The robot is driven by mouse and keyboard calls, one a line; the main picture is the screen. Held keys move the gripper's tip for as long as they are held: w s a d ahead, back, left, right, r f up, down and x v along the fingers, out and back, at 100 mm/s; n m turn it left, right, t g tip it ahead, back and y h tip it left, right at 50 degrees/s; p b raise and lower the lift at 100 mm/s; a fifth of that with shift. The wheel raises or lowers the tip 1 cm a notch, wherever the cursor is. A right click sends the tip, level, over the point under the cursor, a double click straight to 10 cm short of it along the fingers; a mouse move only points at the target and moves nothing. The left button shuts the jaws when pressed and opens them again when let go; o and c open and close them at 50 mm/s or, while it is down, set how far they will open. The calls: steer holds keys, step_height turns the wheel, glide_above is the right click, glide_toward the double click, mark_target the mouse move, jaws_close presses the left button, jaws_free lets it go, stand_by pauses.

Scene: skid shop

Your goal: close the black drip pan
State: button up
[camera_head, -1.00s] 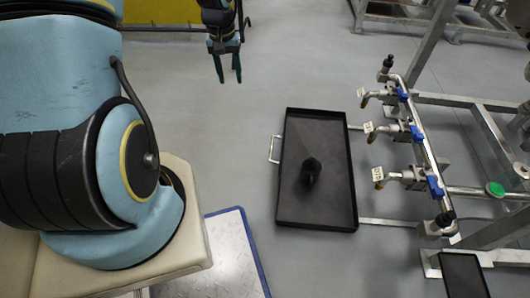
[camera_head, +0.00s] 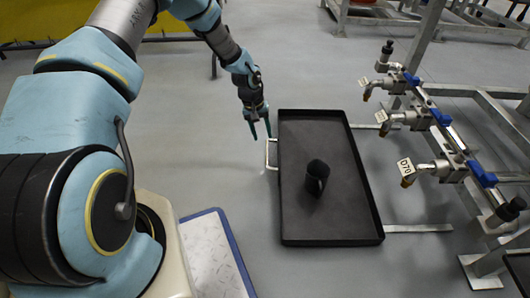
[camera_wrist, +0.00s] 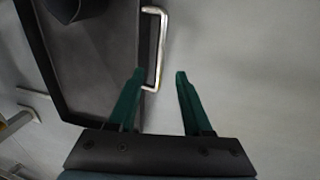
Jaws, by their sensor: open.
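The black drip pan (camera_head: 345,225) is pulled out on two metal rails from the pipe frame, over the grey floor. A black mug-like object (camera_head: 317,178) stands in it. The pan's silver handle (camera_head: 268,154) is on its left side. My gripper (camera_head: 261,133) is just above and left of the handle, pointing down, open and empty. In the wrist view, the handle (camera_wrist: 160,48) lies ahead of the open green fingers (camera_wrist: 155,85), roughly between their lines, with its near end close to the left fingertip. I cannot tell whether they touch. Part of the pan (camera_wrist: 100,75) shows at left.
A pipe frame with several blue-handled valves (camera_head: 440,117) stands right of the pan; one tag reads D70 (camera_head: 407,167). A white platform with a blue edge (camera_head: 215,255) is at lower left. The floor (camera_head: 235,120) left of the pan is clear.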

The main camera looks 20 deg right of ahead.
mark_target(267, 152)
steer(key=f+b, duration=0.1)
steer(key=f, duration=0.1)
steer(key=d+f+b, duration=0.1)
steer(key=f, duration=0.2)
steer(key=f+b, duration=0.1)
steer(key=f, duration=0.2)
steer(key=shift+s+d+f, duration=0.1)
steer(key=shift+s+d, duration=0.1)
steer(key=shift+s, duration=0.15)
jaws_close()
stand_by(1.0)
